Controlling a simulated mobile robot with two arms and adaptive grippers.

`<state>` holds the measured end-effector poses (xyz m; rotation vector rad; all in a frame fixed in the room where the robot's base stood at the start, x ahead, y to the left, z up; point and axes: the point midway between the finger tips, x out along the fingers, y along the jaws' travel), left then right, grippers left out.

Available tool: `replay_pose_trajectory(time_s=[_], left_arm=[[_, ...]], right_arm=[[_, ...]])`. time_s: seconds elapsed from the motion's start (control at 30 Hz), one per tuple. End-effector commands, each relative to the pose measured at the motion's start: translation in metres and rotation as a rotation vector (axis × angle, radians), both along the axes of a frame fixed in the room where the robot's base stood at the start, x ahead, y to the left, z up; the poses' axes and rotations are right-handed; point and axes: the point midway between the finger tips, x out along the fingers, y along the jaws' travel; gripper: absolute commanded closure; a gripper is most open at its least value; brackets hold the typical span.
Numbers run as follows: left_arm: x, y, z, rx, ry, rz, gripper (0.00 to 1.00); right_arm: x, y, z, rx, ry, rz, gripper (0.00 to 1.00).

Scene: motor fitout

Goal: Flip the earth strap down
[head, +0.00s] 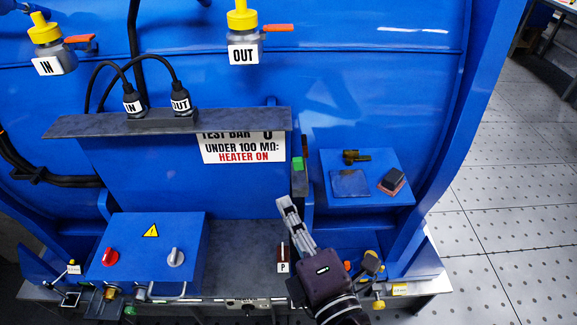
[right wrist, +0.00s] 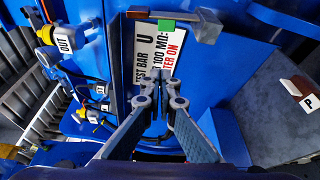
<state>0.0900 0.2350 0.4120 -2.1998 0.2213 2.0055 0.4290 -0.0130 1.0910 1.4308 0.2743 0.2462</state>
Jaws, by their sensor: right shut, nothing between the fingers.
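A short grey bar with a green block (head: 297,163) stands at the right edge of the blue test-bar housing. It looks like the earth strap, but no label on it is legible. In the right wrist view the same bar (right wrist: 180,20) crosses the top, with a brown end, a green block and a grey end block. My right gripper (head: 284,202) is shut and empty, below the bar in the head view and apart from it. Its fingertips (right wrist: 157,82) meet in front of the sign in the wrist view. My left gripper is not visible.
A "TEST BAR U" sign (head: 240,148) hangs under the grey shelf (head: 75,126). A blue control box (head: 150,255) stands left. A blue ledge (head: 385,163) with small parts is right. A brown piece marked P (head: 283,260) lies close beside my right gripper.

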Motion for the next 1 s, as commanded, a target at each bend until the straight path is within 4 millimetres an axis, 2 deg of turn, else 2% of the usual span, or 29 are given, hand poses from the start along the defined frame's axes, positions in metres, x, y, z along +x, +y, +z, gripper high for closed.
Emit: replay_pose_trajectory(time_s=[0.23, 0.37, 0.77, 0.8, 0.9, 1.0], left_arm=[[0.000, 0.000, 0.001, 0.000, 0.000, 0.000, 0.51], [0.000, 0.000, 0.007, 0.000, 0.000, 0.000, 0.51], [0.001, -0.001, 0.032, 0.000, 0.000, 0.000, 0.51], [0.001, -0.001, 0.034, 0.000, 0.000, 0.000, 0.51], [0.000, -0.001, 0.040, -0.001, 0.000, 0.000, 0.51], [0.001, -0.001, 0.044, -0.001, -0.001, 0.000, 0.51]], right_arm=[[0.003, 0.001, 0.000, 0.002, 0.001, -0.001, 1.00], [0.016, 0.005, 0.001, 0.002, -0.001, -0.002, 1.00], [0.094, 0.032, -0.001, 0.002, 0.000, -0.002, 1.00], [0.099, 0.031, -0.001, 0.000, 0.002, -0.003, 1.00], [0.095, 0.012, -0.001, -0.002, 0.005, -0.002, 1.00], [0.095, 0.001, 0.000, 0.000, 0.003, -0.001, 1.00]])
